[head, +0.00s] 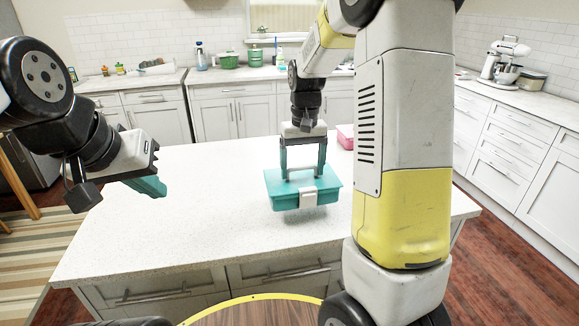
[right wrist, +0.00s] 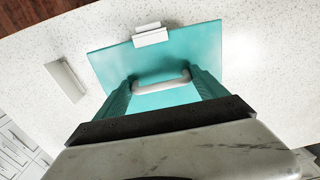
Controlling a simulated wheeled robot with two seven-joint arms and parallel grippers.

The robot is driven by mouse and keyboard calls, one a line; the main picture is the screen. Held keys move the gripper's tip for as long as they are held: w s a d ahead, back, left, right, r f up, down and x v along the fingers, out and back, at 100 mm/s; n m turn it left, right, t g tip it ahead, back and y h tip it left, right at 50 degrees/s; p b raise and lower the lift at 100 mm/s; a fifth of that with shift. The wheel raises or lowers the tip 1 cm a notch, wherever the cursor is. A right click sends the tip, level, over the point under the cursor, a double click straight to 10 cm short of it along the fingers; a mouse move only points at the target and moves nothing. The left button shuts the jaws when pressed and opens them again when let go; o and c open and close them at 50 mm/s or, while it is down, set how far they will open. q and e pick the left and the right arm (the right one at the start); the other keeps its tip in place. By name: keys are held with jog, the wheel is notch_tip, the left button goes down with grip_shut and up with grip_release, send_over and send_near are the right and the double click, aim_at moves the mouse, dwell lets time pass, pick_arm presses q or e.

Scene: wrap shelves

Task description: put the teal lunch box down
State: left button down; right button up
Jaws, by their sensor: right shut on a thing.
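The teal lunch box (head: 282,190) has a pale front clasp and a light handle on its lid. It is level at the middle of the white island top in the head view. My right gripper (head: 303,170) comes down from above, its teal fingers at the two ends of the handle, shut on it. In the right wrist view the teal lid (right wrist: 195,48) and the handle (right wrist: 163,86) show between the fingers. I cannot tell whether the box's underside touches the top. My left gripper (head: 150,186) is off at the left, apart from the box; its finger gap is not clear.
The white speckled island top (head: 180,235) is mostly bare around the box. A pink object (head: 346,133) stands behind and to the right, partly hidden by my right arm. A pale block (right wrist: 66,82) shows left of the box in the right wrist view.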

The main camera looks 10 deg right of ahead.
aim_at(300, 172)
jog(key=w, duration=0.3)
jog(key=shift+w+f, duration=0.1)
jog(key=shift+f, duration=1.75)
jog(key=shift+f, duration=0.15)
jog(key=o, duration=2)
notch_tip(300, 172, up, 12)
jog(key=s+a+r+t+y, duration=0.1)
jog(key=s+r+t, duration=0.1)
jog(key=s, duration=1)
jog(key=s+a+r+t+y, duration=0.1)
jog(key=s+t, duration=0.3)
jog(key=s, duration=0.8)
jog(key=shift+v, duration=0.8)
